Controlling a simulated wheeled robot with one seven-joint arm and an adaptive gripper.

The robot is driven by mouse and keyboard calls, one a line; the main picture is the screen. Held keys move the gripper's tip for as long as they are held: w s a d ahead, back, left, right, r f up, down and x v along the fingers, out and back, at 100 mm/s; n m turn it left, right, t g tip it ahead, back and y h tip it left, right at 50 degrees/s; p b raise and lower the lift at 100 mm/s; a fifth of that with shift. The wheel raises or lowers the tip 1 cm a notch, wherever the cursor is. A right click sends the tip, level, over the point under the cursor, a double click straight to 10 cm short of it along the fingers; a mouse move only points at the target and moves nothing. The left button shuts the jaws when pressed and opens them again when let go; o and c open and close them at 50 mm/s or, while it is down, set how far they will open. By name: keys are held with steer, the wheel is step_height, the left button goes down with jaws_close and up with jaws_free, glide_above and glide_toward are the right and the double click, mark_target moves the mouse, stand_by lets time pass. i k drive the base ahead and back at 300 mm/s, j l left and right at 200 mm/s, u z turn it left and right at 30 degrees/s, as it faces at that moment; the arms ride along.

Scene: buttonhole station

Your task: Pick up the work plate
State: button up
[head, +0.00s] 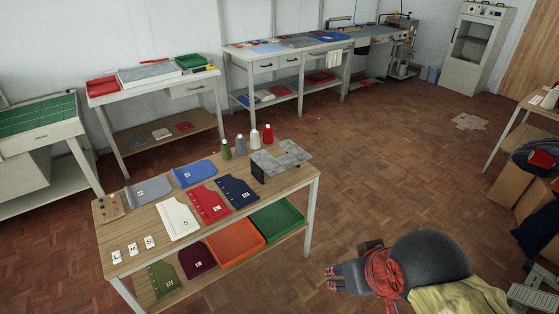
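A grey, mottled flat plate (283,160), which looks like the work plate, is at the far right corner of the wooden-topped table (150,240). It sits raised, with a dark block (258,172) at its left front edge. My gripper (331,278) is low at the bottom of the head view, to the right of the table and well apart from the plate. Its two dark, red-marked fingers are spread with a gap between them, and nothing shows in it.
Thread cones (254,138) stand just behind the plate. Red (209,203), navy (237,191), white and blue fabric pieces lie left of it. Green (276,220) and orange (235,242) trays are on the lower shelf. Benches line the back wall. The parquet floor (400,170) right of the table is clear.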

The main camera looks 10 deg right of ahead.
mark_target(261, 162)
steer(key=i+j+z, duration=0.35)
steer(key=i+j, duration=0.55)
